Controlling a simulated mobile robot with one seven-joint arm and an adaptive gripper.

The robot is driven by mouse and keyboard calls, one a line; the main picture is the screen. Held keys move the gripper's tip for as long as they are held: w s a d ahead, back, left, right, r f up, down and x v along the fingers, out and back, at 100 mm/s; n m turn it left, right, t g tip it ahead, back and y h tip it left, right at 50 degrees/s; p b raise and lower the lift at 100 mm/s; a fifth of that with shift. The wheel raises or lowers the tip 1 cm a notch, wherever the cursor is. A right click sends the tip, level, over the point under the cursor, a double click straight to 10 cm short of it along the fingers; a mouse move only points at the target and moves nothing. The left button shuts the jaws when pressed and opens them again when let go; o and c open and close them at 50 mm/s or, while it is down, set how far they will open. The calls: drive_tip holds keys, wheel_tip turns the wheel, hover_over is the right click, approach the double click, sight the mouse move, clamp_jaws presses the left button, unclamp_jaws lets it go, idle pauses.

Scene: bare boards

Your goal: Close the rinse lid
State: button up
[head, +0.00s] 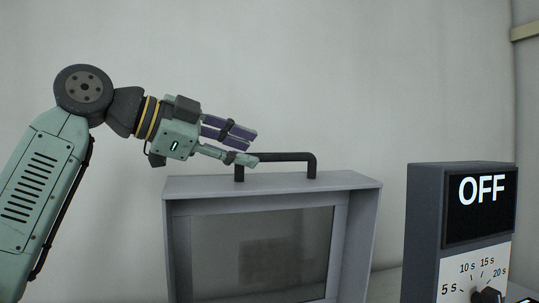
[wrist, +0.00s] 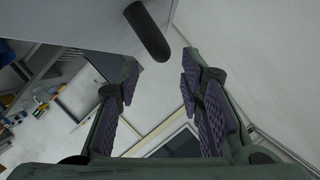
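A grey framed lid with a window (head: 270,187) stands upright in the lower middle of the head view; its lower part is cut off. A black bar handle (head: 290,157) rises from its top edge. My gripper (head: 254,147) reaches in from the left at the handle's left end, its fingers apart. In the wrist view, my gripper (wrist: 160,76) is open with nothing between the pads. The dark handle end (wrist: 148,32) shows just beyond the fingertips. I cannot tell whether a finger touches it.
A dark box (head: 425,215) with a screen reading OFF (head: 483,205) and a dial (head: 488,296) marked in seconds stands right of the lid. A plain wall is behind. The wrist view shows shelves with small items (wrist: 40,105) at far left.

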sight(259, 154)
drive_tip(key=p+x, duration=0.1)
drive_tip(key=x, duration=0.5)
drive_tip(key=shift+w+d, duration=0.1)
drive_tip(key=shift+w, duration=0.1)
drive_tip(key=shift+c, duration=0.2)
clamp_jaws()
idle(0.4)
